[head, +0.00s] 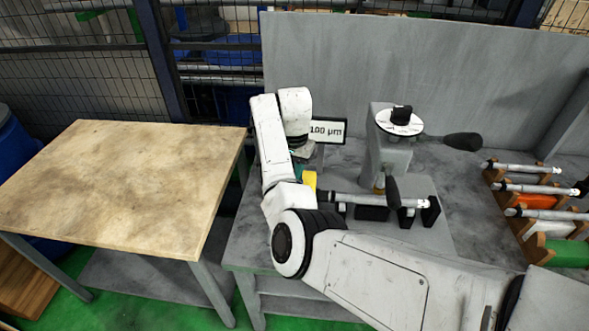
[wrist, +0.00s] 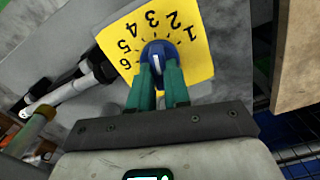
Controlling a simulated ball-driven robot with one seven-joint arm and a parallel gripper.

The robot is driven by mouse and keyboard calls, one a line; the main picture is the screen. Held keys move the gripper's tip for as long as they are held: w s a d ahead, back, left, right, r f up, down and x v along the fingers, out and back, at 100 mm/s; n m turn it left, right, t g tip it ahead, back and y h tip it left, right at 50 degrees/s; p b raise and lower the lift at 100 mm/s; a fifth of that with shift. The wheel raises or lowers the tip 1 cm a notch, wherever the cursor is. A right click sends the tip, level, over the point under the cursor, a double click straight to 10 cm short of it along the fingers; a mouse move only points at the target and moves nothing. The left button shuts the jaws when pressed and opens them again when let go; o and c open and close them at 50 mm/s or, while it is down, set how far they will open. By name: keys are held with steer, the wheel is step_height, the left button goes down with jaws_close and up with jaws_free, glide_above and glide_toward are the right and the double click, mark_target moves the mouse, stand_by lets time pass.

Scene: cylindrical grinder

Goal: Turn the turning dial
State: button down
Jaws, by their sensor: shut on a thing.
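The turning dial is a round blue knob (wrist: 157,50) with a white pointer mark, on a yellow plate (wrist: 199,57) numbered 1 to 6 in the wrist view. I cannot tell which number the mark points at. My gripper (wrist: 159,72) has green fingers, one on each side of the knob, and is shut on it. In the head view the yellow plate (head: 309,181) shows only in part beside my arm. The knob is hidden there.
A sign reading 100 µm (head: 327,131) stands behind my wrist. A grey grinder head (head: 388,150) with black handles and a horizontal shaft (head: 365,199) lie to the right. Wooden racks (head: 531,245) hold several shafts. The wooden table (head: 130,185) at left is bare.

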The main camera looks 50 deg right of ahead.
steer(key=c, duration=1.1)
jaws_free()
steer(key=shift+r, duration=0.1)
step_height(320, 180, up, 11)
steer(key=shift+f+b, duration=0.15)
steer(key=shift+b, duration=0.5)
